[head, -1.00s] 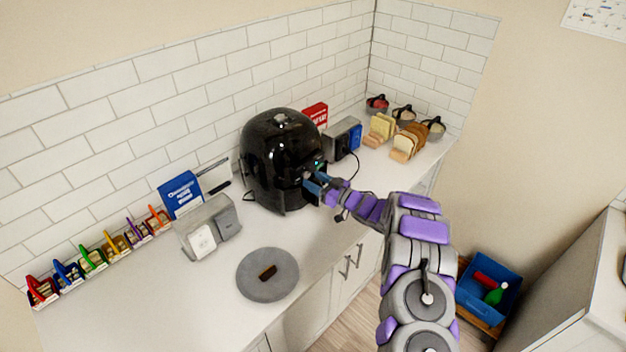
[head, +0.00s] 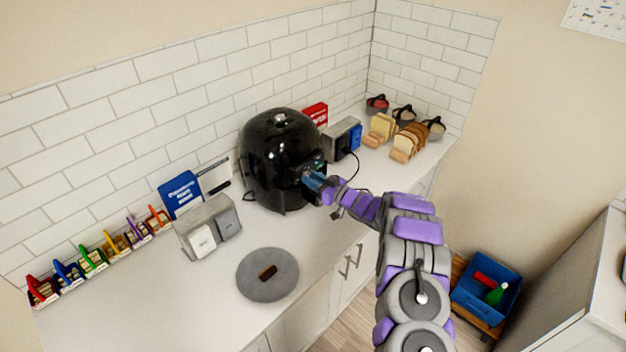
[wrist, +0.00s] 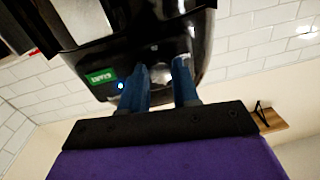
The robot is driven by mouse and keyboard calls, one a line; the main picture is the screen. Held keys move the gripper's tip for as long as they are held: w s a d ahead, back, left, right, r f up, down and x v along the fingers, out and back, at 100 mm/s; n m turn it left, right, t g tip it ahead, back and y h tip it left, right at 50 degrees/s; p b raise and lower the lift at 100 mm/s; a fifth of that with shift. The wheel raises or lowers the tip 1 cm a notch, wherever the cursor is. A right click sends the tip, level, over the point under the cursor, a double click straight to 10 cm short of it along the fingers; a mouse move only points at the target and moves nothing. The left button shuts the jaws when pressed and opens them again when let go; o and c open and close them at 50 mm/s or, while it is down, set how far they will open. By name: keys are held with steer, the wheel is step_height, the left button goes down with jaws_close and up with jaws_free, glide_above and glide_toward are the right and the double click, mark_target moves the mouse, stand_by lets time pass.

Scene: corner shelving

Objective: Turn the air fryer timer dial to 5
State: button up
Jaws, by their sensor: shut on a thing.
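The black, glossy air fryer (head: 270,160) stands on the counter against the tiled wall in the head view. In the wrist view its dark front (wrist: 115,50) fills the upper middle, with a green display (wrist: 101,76) and a blue light left of my fingers. My gripper (head: 312,180) is at the front of the air fryer. In the wrist view my gripper (wrist: 160,73) has its two blue fingers on either side of the grey timer dial (wrist: 161,74), shut on it. The dial's markings and pointer cannot be read.
A grey toaster-like box (head: 342,139) stands right of the air fryer, with a cable hanging near my wrist. A grey appliance (head: 208,228) and a round grey board (head: 267,275) are to the left. The front counter is mostly clear.

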jaws_close()
steer(key=shift+n, duration=0.3)
steer(key=n+b, duration=0.9)
steer(key=n, duration=0.1)
steer(key=shift+f+n+h, duration=0.1)
steer(key=shift+n+h, duration=0.3)
steer(key=o, duration=0.9)
jaws_free()
steer(key=shift+o, duration=0.2)
